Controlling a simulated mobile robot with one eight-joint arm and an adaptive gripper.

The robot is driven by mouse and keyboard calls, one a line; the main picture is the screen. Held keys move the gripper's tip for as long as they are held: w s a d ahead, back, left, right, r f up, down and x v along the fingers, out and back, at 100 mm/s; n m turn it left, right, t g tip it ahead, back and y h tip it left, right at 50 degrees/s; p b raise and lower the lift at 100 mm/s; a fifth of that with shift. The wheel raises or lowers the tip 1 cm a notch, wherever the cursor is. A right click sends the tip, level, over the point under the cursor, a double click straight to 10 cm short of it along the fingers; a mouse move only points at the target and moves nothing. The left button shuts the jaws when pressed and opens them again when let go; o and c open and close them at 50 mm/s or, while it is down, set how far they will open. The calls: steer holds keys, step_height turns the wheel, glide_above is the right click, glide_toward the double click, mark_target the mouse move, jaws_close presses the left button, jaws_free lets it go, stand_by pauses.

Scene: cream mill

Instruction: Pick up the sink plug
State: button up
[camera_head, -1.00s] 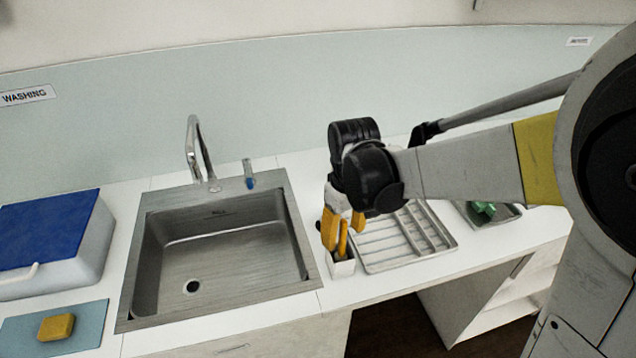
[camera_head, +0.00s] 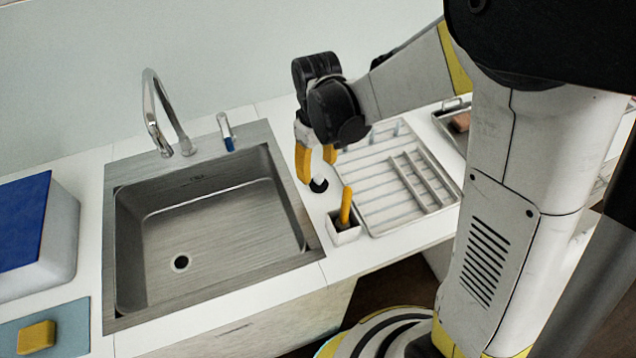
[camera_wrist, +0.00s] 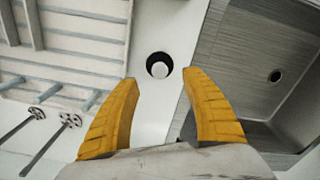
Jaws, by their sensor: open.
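The sink plug (camera_head: 319,185) is a small black disc with a pale knob on top. It sits on the white counter between the sink's right rim and the drying rack. My gripper (camera_head: 316,164) is open and empty above it, with its yellow fingers pointing down. In the wrist view the plug (camera_wrist: 159,66) shows just beyond and between the two yellow fingertips (camera_wrist: 162,80). It appears apart from both fingers.
The steel sink (camera_head: 205,225) with its drain hole lies left of the plug. The drying rack (camera_head: 385,185) lies right. A small white holder (camera_head: 344,236) with a yellow-handled tool stands in front. A faucet (camera_head: 155,120) rises behind the sink.

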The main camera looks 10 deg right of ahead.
mark_target(319, 177)
steer(key=f, duration=0.2)
steer(key=f+b, duration=0.2)
steer(key=f, duration=0.1)
steer(key=shift+s+d+f, duration=0.2)
steer(key=shift+s+f, duration=0.1)
steer(key=shift+s, duration=0.1)
steer(key=shift+r, duration=0.1)
steer(key=c, duration=0.9)
